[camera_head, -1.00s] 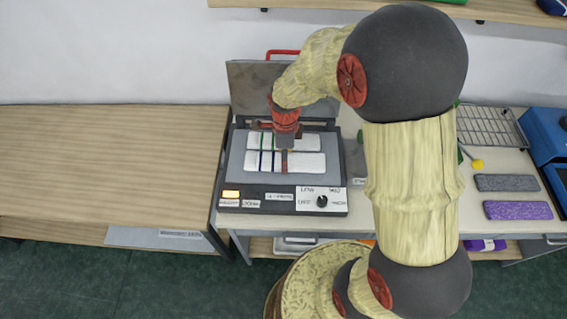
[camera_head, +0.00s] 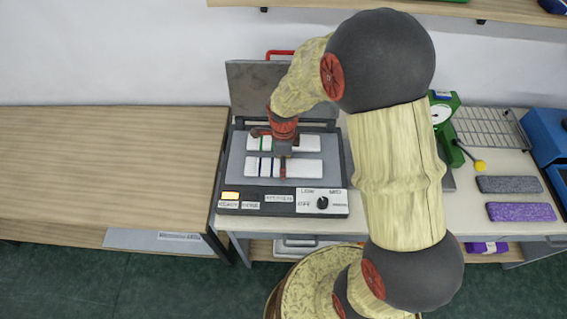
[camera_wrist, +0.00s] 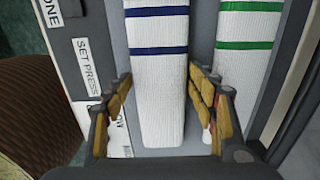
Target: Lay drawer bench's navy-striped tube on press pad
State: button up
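The navy-striped tube (camera_head: 305,168), white with two navy bands, lies flat on the grey press pad (camera_head: 235,165) of the open press. In the wrist view the navy-striped tube (camera_wrist: 158,85) lies between my gripper's two fingers, with a narrow gap on each side. My gripper (camera_wrist: 161,88) is open around it; in the head view my gripper (camera_head: 283,166) reaches down over the tube's middle. A white tube with green bands (camera_head: 305,143) lies parallel behind it on the pad, apart from it. The right finger is between the two tubes.
The press lid (camera_head: 250,90) stands raised behind the pad. The control strip (camera_head: 260,203) runs along the front. A green dial scale (camera_head: 446,120), a wire rack (camera_head: 490,127), a grey piece (camera_head: 508,184) and a purple piece (camera_head: 520,212) are right. The wooden table (camera_head: 100,160) is bare.

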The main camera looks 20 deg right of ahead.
jog(key=shift+o, duration=1.3)
jog(key=shift+r, duration=0.1)
jog(key=s+r+n+t+p, duration=0.1)
jog(key=s+r+n, duration=0.25)
jog(key=r, duration=0.85)
jog(key=s+r+n+t+p, duration=0.15)
jog(key=r+n, duration=0.35)
jog(key=r, duration=0.7)
jog(key=s+r+n+t, duration=0.1)
jog(key=s+r+n, duration=0.3)
jog(key=s+n, duration=0.2)
jog(key=s+r+n+t, duration=0.2)
jog(key=s+r+n, duration=0.1)
jog(key=s+n, duration=0.4)
jog(key=shift+s+r+n, duration=0.25)
jog(key=shift+r+n, duration=0.1)
jog(key=shift+n, duration=0.1)
jog(key=shift+f, duration=0.1)
